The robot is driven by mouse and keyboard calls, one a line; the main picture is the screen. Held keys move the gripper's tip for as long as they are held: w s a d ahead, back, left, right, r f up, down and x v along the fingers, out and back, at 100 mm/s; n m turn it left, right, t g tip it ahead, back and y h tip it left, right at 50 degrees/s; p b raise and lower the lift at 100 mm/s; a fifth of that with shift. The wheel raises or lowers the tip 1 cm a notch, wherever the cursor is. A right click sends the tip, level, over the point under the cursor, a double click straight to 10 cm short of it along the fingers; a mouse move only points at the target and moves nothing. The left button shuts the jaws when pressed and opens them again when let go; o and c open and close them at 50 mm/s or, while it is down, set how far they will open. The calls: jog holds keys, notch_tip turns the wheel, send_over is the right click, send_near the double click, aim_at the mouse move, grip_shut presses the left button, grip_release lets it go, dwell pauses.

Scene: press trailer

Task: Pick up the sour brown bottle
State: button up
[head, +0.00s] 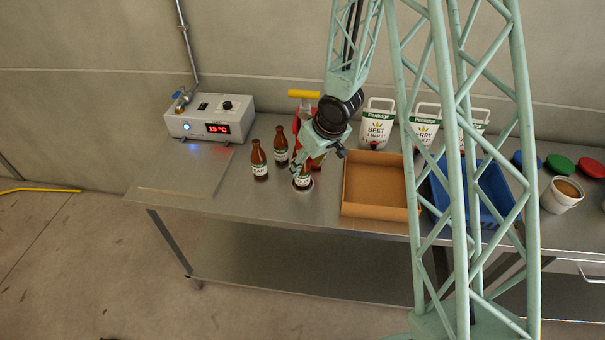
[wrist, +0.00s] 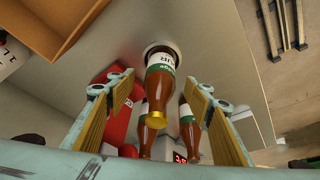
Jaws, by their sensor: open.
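Three brown bottles with white-and-green labels stand on the steel table. One bottle (head: 302,182) is right under my gripper; it also shows in the centre of the wrist view (wrist: 160,85), gold cap toward me, its base at a pale round disc. The other two, the left bottle (head: 259,161) and the rear bottle (head: 281,146), stand just left of it. I cannot read for sure which label says sour. My gripper (wrist: 168,112) is open and empty, its yellow-padded fingers on either side of the near bottle, with gaps on both sides.
A red device with a yellow handle (head: 303,94) stands close behind my gripper. A cardboard tray (head: 379,209) lies to the right, then a blue crate (head: 438,192). A control box (head: 212,118) is at the back left. The table's front left is clear.

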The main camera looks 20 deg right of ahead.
aim_at(303, 170)
jog(key=shift+b+x, duration=0.75)
jog(key=shift+x, duration=1.85)
jog(key=shift+w+a+r, duration=0.1)
jog(key=shift+w, duration=0.05)
jog(key=c, duration=1.3)
jog(key=shift+r, duration=0.1)
